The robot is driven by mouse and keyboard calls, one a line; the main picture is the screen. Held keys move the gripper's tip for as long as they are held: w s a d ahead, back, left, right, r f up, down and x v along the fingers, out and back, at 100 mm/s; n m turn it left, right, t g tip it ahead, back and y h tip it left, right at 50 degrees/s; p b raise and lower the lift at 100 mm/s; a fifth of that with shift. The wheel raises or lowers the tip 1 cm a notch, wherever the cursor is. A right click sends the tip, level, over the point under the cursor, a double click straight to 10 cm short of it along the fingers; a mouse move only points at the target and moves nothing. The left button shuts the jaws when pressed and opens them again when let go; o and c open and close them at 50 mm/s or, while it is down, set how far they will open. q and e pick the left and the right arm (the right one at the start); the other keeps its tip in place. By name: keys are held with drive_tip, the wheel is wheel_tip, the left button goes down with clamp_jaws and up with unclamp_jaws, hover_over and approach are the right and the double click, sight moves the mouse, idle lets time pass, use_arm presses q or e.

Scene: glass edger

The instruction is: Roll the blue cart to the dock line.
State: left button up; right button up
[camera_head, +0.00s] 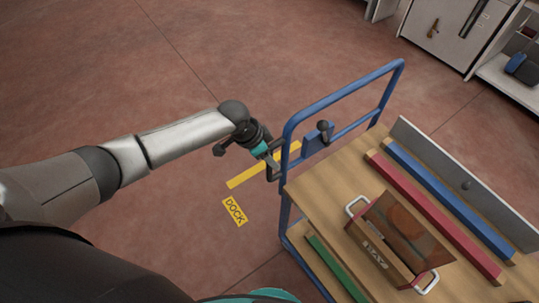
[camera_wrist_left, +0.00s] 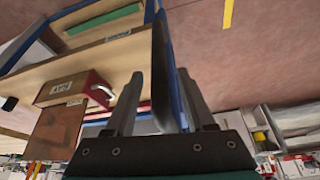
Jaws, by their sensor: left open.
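The blue cart has a blue tube push handle (camera_head: 341,97) and a wooden deck (camera_head: 325,190); in the left wrist view its deck (camera_wrist_left: 100,60) appears tilted. My left gripper (camera_head: 271,165) is at the handle's near left post. In the left wrist view the open fingers (camera_wrist_left: 160,100) stand on either side of the blue post (camera_wrist_left: 172,62); whether they touch it I cannot tell. The dock line is a yellow floor stripe (camera_head: 240,179), partly behind the gripper and handle, with a yellow DOCK label (camera_head: 234,212) beside it. My right gripper is not in view.
The deck carries a box with white handles (camera_head: 378,248), a red bar (camera_head: 430,215), a blue bar (camera_head: 445,198) and a grey panel (camera_head: 470,187). A green bar (camera_head: 335,268) lies on the lower shelf. Cabinets (camera_head: 455,28) stand at the back right. The floor at left is clear.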

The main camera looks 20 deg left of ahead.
use_arm(q)
clamp_jaws()
idle(0.4)
idle(1.0)
